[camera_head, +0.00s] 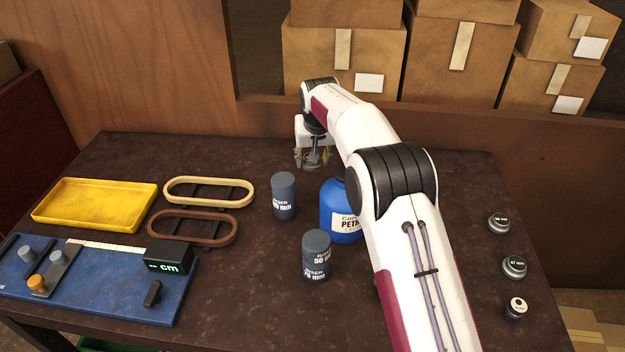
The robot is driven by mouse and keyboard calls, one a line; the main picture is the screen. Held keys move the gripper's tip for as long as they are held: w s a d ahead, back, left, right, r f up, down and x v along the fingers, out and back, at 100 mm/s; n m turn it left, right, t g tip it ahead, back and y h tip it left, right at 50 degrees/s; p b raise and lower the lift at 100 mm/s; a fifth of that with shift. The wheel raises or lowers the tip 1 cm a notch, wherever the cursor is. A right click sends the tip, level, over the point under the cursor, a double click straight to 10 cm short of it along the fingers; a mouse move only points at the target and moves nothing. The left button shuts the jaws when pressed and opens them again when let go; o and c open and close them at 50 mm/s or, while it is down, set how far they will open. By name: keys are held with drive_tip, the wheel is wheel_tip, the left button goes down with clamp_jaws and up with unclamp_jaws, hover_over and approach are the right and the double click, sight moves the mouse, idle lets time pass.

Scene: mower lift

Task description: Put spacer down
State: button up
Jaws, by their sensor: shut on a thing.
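My gripper (313,160) points down over the back middle of the table, behind the blue can. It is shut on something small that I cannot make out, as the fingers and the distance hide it. A dark grey cylinder marked in mm (284,195) stands upright in front and to the left of my gripper. The lettering is too small to read fully.
A blue can (342,208) stands beside my arm. At left are a yellow tray (93,203), a cream loop (209,181), a brown loop (193,214) and a blue measuring board (110,298). Several round labelled pieces (514,266) lie at right. Cardboard boxes (343,56) stand behind.

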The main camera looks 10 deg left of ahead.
sight(312, 184)
drive_tip(key=shift+f, duration=1.1)
drive_tip(key=shift+f, duration=2.5)
drive_tip(key=shift+f, duration=0.1)
drive_tip(key=o, duration=1.3)
drive_tip(key=shift+v, duration=6.05)
